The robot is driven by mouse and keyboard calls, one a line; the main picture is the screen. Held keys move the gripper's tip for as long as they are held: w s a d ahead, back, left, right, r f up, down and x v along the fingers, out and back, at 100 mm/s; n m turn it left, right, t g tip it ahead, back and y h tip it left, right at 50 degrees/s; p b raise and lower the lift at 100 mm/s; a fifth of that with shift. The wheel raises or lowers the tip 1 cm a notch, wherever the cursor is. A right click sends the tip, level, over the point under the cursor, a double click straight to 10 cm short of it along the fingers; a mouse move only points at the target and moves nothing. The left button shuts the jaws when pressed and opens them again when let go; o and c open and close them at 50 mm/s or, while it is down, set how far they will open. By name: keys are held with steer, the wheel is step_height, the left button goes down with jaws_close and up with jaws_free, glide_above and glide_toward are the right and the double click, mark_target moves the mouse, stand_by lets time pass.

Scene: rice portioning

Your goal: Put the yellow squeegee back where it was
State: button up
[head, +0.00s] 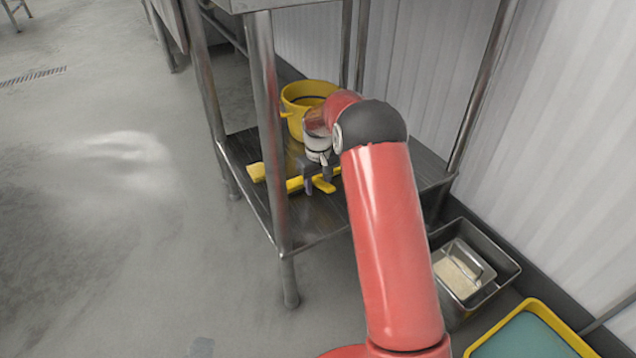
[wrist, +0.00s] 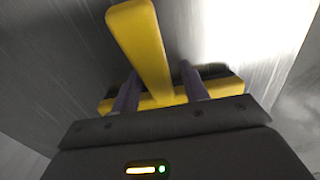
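The yellow squeegee (head: 295,184) lies on the dark lower shelf (head: 312,225) of a metal table, partly hidden by my gripper in the head view. In the wrist view, the squeegee (wrist: 142,50) shows as a T, its handle toward the top and its crossbar across the fingers. My gripper (head: 319,181) is low over the shelf at the squeegee. In the wrist view, my gripper (wrist: 160,88) has its fingers apart on either side of the handle, near the crossbar. A gap seems to show on both sides of the handle.
A yellow bucket (head: 297,97) stands on the shelf behind my gripper. Metal table legs (head: 268,120) rise close to the arm. A metal bin (head: 508,262) holding a smaller container and a yellow-rimmed tray (head: 548,308) are on the floor at right. The left floor is clear.

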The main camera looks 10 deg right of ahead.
mark_target(318, 180)
step_height(318, 180, up, 13)
steer(key=p, duration=0.2)
steer(key=s+r+t, duration=0.2)
steer(key=s+r, duration=0.7)
steer(key=r, duration=0.1)
steer(key=s+r+m+t, duration=0.15)
steer(key=s+r, duration=0.35)
steer(key=s, duration=0.5)
steer(key=s+f+m+t, duration=0.2)
steer(key=s, duration=1.7)
steer(key=shift+s+d, duration=0.15)
steer(key=shift+s, duration=0.25)
steer(key=shift+f, duration=0.1)
